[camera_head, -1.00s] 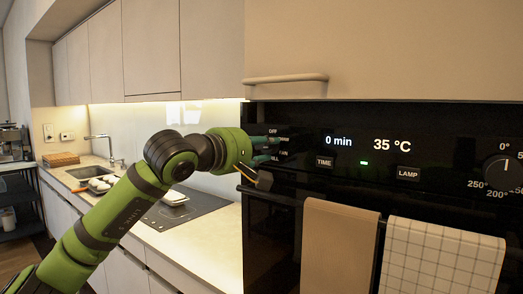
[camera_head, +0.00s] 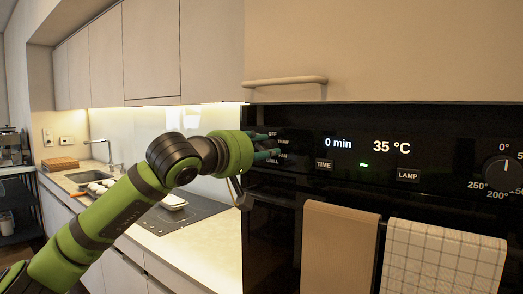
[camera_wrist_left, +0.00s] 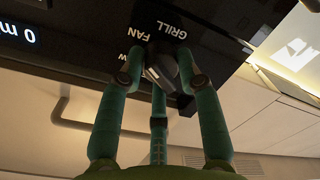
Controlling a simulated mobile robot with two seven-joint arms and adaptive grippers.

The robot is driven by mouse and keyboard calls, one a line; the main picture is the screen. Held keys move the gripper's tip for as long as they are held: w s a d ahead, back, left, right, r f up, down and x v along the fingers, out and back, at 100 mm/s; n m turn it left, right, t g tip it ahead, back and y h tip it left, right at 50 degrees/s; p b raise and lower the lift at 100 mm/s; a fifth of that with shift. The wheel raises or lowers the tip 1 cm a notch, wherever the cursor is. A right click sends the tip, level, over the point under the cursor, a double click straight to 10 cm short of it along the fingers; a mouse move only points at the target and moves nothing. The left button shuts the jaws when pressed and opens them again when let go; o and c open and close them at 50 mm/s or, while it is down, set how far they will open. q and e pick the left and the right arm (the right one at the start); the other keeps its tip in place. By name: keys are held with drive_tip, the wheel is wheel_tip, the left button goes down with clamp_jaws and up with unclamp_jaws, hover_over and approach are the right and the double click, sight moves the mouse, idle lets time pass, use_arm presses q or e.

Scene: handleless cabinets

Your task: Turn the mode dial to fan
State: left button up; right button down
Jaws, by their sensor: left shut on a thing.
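The mode dial (camera_wrist_left: 160,68) is a dark knob on the black oven panel, seen upside down in the left wrist view. White labels GRILL, FAN and a partly covered one stand around it. My left gripper (camera_wrist_left: 160,82) is shut on the dial, its green fingers around the sides of the knob. In the head view my left gripper (camera_head: 266,146) reaches the panel's left end and hides the dial; OFF, THAW, FAN and GRILL show around its fingertips. I cannot tell which label the dial points at. My right gripper is not in view.
The oven panel also has a TIME button (camera_head: 324,165), a LAMP button (camera_head: 408,175) and a temperature dial (camera_head: 502,169). Below hang a brown towel (camera_head: 338,250) and a checked towel (camera_head: 440,258). A cabinet handle (camera_head: 285,81) juts out above.

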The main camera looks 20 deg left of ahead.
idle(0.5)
use_arm(q)
drive_tip(key=o, duration=1.1)
drive_tip(key=shift+o, duration=0.2)
drive_tip(key=v, duration=1.2)
drive_tip(key=shift+a, duration=0.1)
